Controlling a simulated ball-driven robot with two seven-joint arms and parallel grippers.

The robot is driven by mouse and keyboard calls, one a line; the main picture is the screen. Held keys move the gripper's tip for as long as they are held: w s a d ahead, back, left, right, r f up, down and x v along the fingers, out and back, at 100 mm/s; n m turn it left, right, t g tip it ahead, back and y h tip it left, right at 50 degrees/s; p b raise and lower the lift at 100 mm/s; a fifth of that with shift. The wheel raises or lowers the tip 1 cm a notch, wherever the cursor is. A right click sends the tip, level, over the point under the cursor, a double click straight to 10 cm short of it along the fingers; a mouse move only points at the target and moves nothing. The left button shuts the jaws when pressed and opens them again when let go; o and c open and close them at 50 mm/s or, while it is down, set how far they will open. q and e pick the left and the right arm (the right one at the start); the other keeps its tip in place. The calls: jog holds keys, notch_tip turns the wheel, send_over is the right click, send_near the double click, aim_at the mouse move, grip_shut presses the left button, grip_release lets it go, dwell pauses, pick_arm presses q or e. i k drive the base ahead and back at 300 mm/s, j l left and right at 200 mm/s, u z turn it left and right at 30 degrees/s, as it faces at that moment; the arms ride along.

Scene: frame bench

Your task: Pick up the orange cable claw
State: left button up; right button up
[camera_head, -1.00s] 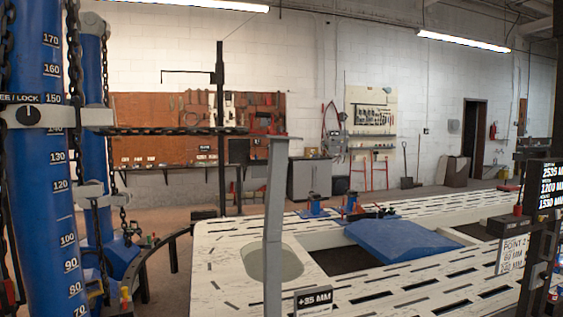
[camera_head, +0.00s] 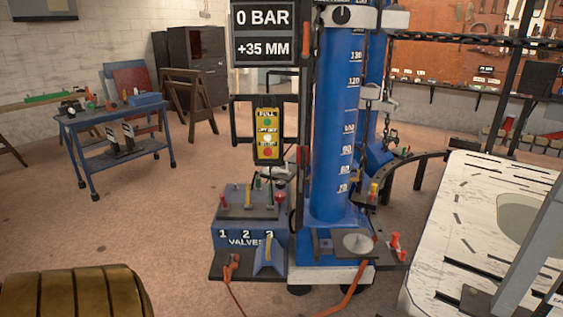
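A small orange claw-like piece (camera_head: 231,266) sits at the left end of the dark shelf below the blue valve box, and an orange cable runs down from it to the floor. It is small, so its exact shape is hard to tell. Another length of orange cable (camera_head: 357,283) hangs at the right side of the blue column's base. Neither of my grippers is in view.
The blue column (camera_head: 335,150) stands upright on a white base, beside the blue valve box (camera_head: 248,230). A white slotted bench (camera_head: 450,225) is at right. A blue cart (camera_head: 110,145) stands at back left. A gold ribbed object (camera_head: 75,292) fills the lower left corner. Floor between is clear.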

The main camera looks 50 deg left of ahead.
aim_at(228, 266)
jog(key=u, duration=2.1)
